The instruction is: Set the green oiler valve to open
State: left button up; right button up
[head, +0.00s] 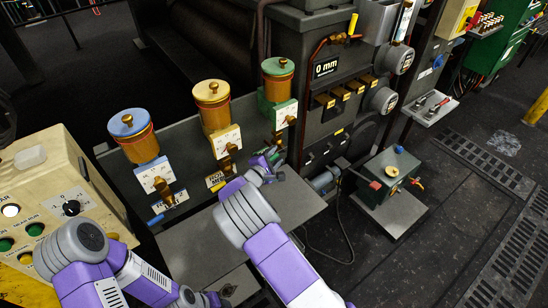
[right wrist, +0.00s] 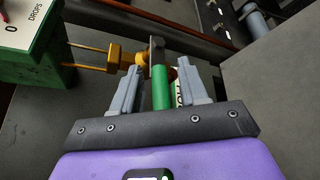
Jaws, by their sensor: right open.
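The green oiler (head: 277,85) has a green lid with a brass knob, an amber reservoir, a green block and a white dial plate. It is the rightmost of three oilers. In the right wrist view its green block (right wrist: 50,58) is at the left, with a brass valve (right wrist: 118,57) sticking out on rods. The valve's green handle (right wrist: 161,88) points toward my gripper from a grey pivot. My right gripper (head: 272,158) is open, its fingers (right wrist: 164,86) on either side of the handle with visible gaps. My left arm shows at lower left; its gripper is unclear.
A yellow oiler (head: 212,105) and a blue oiler (head: 134,135) stand to the left, each with a brass valve. A beige control box (head: 50,200) is at far left. A grey cabinet marked 0 mm (head: 327,66) rises to the right. A grey shelf (head: 295,205) lies below.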

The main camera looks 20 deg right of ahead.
grip_shut()
jog(key=shift+f, duration=0.1)
dwell(0.4)
